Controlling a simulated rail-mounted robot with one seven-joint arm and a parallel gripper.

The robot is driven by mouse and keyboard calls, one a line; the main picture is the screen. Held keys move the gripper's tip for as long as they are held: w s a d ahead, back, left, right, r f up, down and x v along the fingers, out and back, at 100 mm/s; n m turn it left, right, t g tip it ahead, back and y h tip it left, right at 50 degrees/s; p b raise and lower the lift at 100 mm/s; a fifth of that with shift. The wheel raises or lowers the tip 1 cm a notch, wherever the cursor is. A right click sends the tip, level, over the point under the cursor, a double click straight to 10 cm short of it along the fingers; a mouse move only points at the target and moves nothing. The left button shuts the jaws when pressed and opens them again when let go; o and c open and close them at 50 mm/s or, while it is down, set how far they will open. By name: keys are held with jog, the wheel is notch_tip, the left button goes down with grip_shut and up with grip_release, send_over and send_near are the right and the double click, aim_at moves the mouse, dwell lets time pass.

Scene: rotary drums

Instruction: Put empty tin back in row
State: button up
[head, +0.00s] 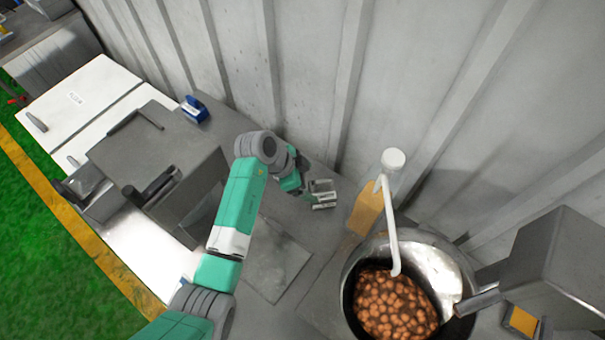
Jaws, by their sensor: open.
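My green and grey arm reaches from the bottom up over the grey worktop. My gripper (304,186) is at the end of the wrist, near the back wall, and is open. Its fingers are small and partly hidden by the wrist. Small silvery-white box-like shapes (323,202) sit right beside it on the worktop. They look like tins standing close together, but I cannot tell which one is empty or whether the gripper touches any.
A metal drum (452,262) with brown lumps (392,305) stands right, with a white pipe (391,225) over it. An orange-filled bottle (367,208) stands behind. A grey machine (158,160) and small blue box (194,110) are left. A flat grey plate (278,268) lies on the worktop.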

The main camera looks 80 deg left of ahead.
jog(key=v, duration=0.3)
jog(key=shift+s+r, duration=0.2)
dwell(0.4)
